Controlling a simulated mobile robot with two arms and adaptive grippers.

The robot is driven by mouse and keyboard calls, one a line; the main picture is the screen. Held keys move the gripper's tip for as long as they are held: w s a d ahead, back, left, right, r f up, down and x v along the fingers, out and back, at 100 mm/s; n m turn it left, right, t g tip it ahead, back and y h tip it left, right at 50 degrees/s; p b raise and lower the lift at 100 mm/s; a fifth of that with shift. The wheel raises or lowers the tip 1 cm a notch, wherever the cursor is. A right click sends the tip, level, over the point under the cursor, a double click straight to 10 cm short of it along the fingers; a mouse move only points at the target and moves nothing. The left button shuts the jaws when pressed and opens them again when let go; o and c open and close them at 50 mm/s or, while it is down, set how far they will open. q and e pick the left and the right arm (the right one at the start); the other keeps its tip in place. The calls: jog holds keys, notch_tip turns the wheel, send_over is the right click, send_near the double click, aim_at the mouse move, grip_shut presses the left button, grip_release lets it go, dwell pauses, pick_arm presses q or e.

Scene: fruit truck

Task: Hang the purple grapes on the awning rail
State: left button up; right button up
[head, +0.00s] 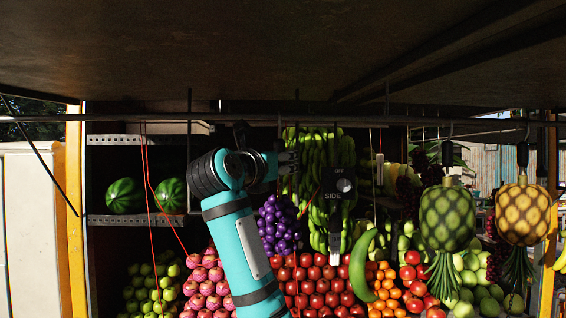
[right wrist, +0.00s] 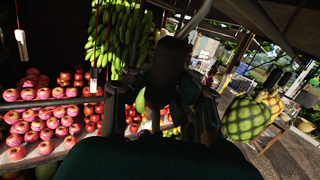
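The purple grapes (head: 277,225) are a bunch in the middle of the head view, in front of the stacked fruit. My right arm comes up from below, and its gripper (head: 290,162) is just above the grapes, below the rail. I cannot tell whether the grapes hang from it. Its fingers are small and dark there. In the right wrist view dark gripper parts (right wrist: 135,100) show, but the finger gap is unclear and no grapes can be made out. The awning rail (head: 420,120) runs across the head view. My left gripper is not in view.
Green bananas (head: 315,170) are behind the right gripper. A dark switch box (head: 338,186) marked SIDE hangs to its right. Green (head: 447,215) and yellow (head: 522,213) pineapples hang from the rail further right. Red cords (head: 147,180) hang at the left; apples (head: 320,285) are stacked below.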

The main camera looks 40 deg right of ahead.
jog(key=shift+o, duration=1.2)
jog(key=shift+a+f, duration=0.1)
